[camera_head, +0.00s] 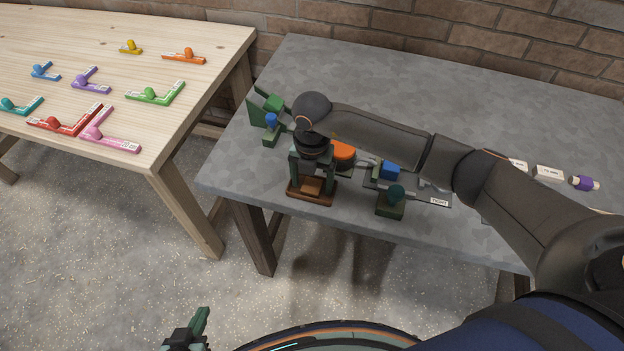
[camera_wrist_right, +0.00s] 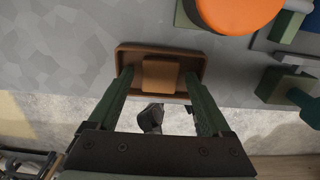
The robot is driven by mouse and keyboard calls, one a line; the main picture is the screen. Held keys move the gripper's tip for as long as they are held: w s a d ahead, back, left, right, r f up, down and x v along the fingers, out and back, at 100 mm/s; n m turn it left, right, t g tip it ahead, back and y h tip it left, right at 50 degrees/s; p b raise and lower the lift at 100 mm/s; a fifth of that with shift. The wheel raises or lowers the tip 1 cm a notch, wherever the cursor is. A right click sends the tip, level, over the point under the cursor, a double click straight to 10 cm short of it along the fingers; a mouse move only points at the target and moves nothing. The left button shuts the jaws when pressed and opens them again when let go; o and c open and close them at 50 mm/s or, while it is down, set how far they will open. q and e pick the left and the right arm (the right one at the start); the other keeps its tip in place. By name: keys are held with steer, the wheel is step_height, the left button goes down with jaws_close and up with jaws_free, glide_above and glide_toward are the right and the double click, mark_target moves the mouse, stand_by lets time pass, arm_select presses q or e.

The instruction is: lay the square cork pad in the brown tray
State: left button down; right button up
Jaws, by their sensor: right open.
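The brown tray (camera_head: 311,201) stands near the front edge of the grey table, below my right gripper (camera_head: 312,172). The square cork pad (camera_head: 311,185) is inside the tray, around its middle. In the right wrist view the pad (camera_wrist_right: 161,75) looks flat within the rim of the tray (camera_wrist_right: 160,49). My right gripper (camera_wrist_right: 157,78) is open, with one finger on each side of the pad and gaps between. My left gripper (camera_head: 190,332) is at the bottom of the head view, away from both tables; its jaw opening is unclear.
An orange round thing (camera_head: 343,152) stands just behind the tray. A blue block (camera_head: 389,170) and a green block with a knob (camera_head: 391,204) are to its right; green blocks (camera_head: 268,104) are at the left. A wooden table (camera_head: 90,65) holds several coloured L-shaped pieces.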

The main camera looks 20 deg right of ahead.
mark_target(311, 185)
step_height(311, 185, up, 12)
steer(key=shift+r+b, duration=0.2)
steer(key=shift+b, duration=0.1)
stand_by(0.4)
